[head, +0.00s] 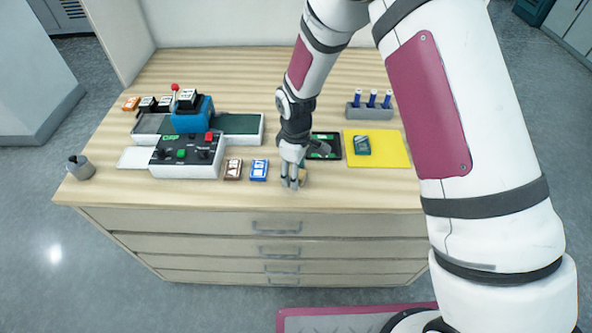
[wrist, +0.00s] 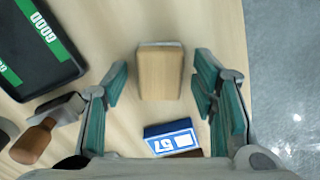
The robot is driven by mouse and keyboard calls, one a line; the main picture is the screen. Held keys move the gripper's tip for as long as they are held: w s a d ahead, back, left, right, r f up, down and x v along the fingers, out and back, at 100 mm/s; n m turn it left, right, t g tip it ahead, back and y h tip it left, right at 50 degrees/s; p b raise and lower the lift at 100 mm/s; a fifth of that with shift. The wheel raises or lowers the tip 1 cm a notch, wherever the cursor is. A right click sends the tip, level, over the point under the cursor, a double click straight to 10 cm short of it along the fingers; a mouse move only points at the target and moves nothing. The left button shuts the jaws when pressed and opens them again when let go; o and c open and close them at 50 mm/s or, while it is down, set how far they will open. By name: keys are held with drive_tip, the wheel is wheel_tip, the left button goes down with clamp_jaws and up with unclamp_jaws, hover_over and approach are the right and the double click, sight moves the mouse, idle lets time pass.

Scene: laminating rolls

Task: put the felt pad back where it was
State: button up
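A tan wood-coloured block (wrist: 160,75) with a thin pale grey layer along one edge lies on the bench; I take it for the felt pad, but cannot be sure. In the head view it is mostly hidden by my gripper (head: 291,183), low over the front of the bench. In the wrist view my gripper (wrist: 162,85) is open, its two green-padded fingers on either side of the block with a gap at each side. Nothing is held.
A blue box (head: 259,170) and a brown box (head: 233,169) sit left of my gripper. A black tray (head: 334,138) with a green GOOD label lies behind it. A wooden-handled tool (wrist: 35,140) lies near the tray.

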drive_tip(key=s+d+r+m+t+b, duration=0.1)
drive_tip(key=d+r, duration=0.1)
drive_tip(key=r, duration=0.8)
drive_tip(key=s+d+r+m+b, duration=0.1)
drive_tip(key=d+r+m, duration=0.15)
drive_tip(key=r, duration=0.85)
drive_tip(key=s+d+r+m+t, duration=0.2)
drive_tip(key=s+d+r+m, duration=0.3)
drive_tip(key=s, duration=0.4)
drive_tip(key=s+d+r+m+t, duration=0.2)
drive_tip(key=s+d+r+m, duration=0.2)
drive_tip(key=s+d+r, duration=0.4)
drive_tip(key=shift+s+d+r+m+t, duration=0.35)
drive_tip(key=shift+s+r, duration=0.2)
drive_tip(key=shift+s, duration=0.7)
